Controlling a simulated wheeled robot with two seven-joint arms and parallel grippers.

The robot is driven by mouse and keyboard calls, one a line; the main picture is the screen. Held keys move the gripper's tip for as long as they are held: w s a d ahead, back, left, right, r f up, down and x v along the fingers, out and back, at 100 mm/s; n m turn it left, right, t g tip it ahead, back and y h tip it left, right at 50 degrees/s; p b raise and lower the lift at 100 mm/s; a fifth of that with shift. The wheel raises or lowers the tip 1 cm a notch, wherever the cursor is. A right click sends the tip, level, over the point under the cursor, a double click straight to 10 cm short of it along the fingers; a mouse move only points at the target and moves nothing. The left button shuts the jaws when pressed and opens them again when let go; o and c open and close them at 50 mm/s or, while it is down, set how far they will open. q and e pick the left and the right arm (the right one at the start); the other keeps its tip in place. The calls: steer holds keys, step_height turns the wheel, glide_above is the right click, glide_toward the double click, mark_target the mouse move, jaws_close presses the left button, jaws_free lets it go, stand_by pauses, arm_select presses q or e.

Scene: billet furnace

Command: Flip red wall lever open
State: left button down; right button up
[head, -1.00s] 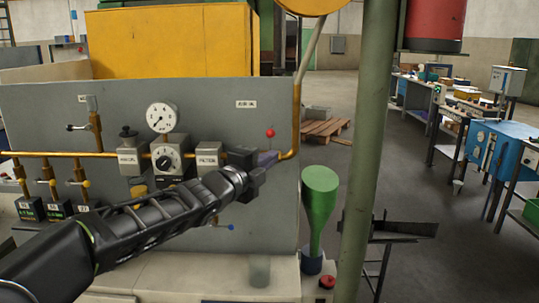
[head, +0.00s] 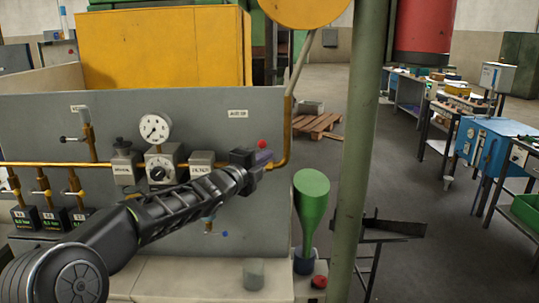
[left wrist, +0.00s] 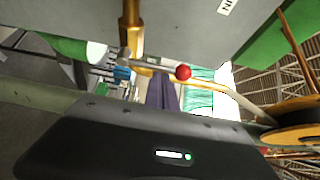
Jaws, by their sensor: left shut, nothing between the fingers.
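The red lever's ball knob (head: 262,143) shows at the right end of the grey panel, just left of the upright pipe. My left gripper (head: 263,157) is shut and empty just below the knob and hides the lever's lower part. In the left wrist view the red knob (left wrist: 183,72) sits at the end of a thin metal rod that joins a brass fitting (left wrist: 131,40). The purple closed fingers (left wrist: 162,93) lie close beside the knob in that view. I cannot tell whether they touch it. My right gripper is not in view.
The grey panel (head: 45,118) carries a gauge (head: 155,128), a regulator (head: 160,170) and brass piping. A blue-knobbed lever (head: 224,234) is below my arm. A green funnel-shaped thing (head: 311,195) and a green post (head: 358,150) stand to the right.

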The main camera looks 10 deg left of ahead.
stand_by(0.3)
arm_select(q)
steer(key=shift+a+b, duration=0.2)
steer(key=shift+b, duration=0.4)
steer(key=shift+a+n+b, duration=0.1)
steer(key=shift+n+b, duration=0.25)
steer(key=shift+n, duration=0.05)
steer(key=a+f+n+t+y+b, duration=0.2)
steer(key=n+y+b, duration=0.3)
steer(key=n+b, duration=0.5)
steer(key=s+a+f+n+t+y+b, duration=0.1)
steer(key=a+f+n+t+y+b, duration=0.2)
steer(key=n+b, duration=0.8)
steer(key=t+y+b, duration=0.1)
steer(key=y+b, duration=0.1)
steer(key=b, duration=0.4)
steer(key=shift+s+a+n, duration=0.3)
steer(key=shift+a, duration=0.05)
steer(key=shift+f, duration=0.1)
